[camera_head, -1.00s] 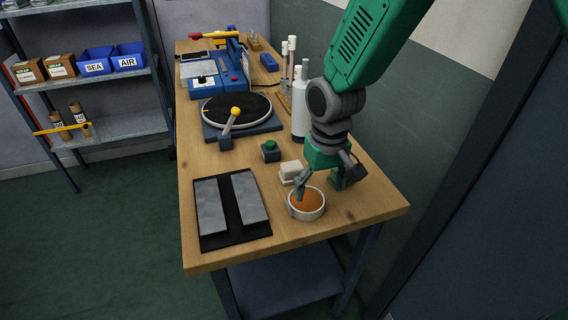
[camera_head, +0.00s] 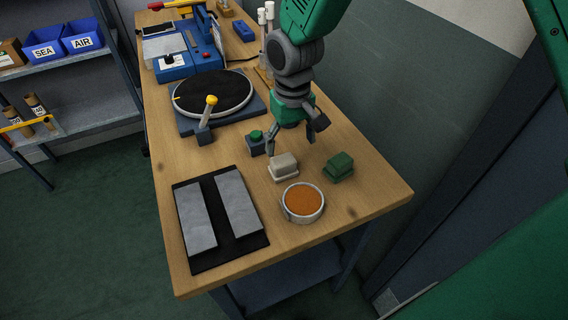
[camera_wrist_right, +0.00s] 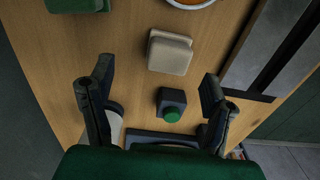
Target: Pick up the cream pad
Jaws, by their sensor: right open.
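The cream pad (camera_head: 284,166) is a small pale block with a rounded top, lying on the wooden table behind the white bowl. It also shows in the right wrist view (camera_wrist_right: 170,52), beyond the fingertips. My right gripper (camera_head: 293,147) is open and empty, above and just behind the cream pad, pointing down. In the right wrist view its two fingers (camera_wrist_right: 157,78) are spread wide, with the pad ahead of the space between them. My left gripper is not in view.
A green pad (camera_head: 339,166) lies right of the cream pad. A white bowl of orange material (camera_head: 303,203) stands in front. A green-button box (camera_head: 256,142) stands close on the left. A black mat (camera_head: 226,243) with two grey plates lies front left; a turntable (camera_head: 213,92) stands behind.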

